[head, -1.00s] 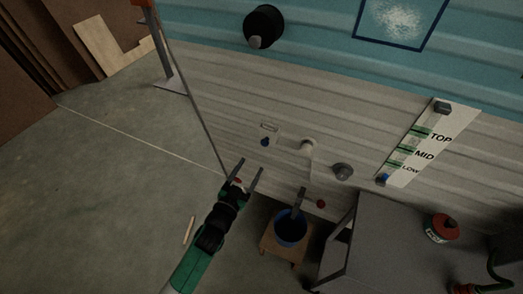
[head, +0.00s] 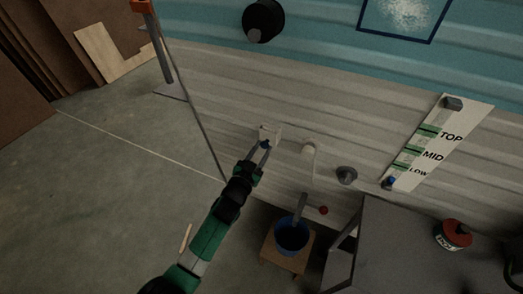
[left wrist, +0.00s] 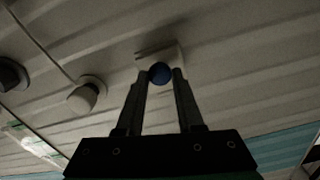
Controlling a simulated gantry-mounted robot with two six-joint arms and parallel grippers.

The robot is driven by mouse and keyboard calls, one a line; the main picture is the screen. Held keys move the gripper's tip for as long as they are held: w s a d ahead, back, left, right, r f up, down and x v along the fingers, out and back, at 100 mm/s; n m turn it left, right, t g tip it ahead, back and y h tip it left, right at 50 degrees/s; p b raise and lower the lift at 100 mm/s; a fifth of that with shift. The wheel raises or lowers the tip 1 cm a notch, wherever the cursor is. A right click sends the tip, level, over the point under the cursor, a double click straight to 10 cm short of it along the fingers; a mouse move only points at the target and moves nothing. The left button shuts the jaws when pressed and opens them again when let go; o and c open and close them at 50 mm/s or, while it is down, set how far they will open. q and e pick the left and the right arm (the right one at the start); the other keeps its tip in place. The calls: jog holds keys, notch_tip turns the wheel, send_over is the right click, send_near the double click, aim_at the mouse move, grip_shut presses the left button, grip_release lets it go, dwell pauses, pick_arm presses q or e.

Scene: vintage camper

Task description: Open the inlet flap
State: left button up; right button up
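The inlet flap (head: 271,132) is a small pale panel low on the camper's ribbed wall, with a blue knob (head: 265,145) at its lower side. In the left wrist view the blue knob (left wrist: 160,73) sits between my left gripper's fingertips (left wrist: 162,78) and fills the gap between them; the panel (left wrist: 172,54) shows just behind. In the head view my left gripper (head: 261,150) reaches up from below and is shut on the knob. How far the flap stands off the wall is hard to tell. My right gripper is not in view.
A white fitting (head: 309,148) and a grey round fitting (head: 346,175) are right of the flap. A blue bucket (head: 291,236) stands on a wooden stool below. A grey table (head: 400,235) is at the lower right. Floor at left is mostly clear.

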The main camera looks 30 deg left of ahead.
pick_arm(q)
grip_shut()
dwell(1.0)
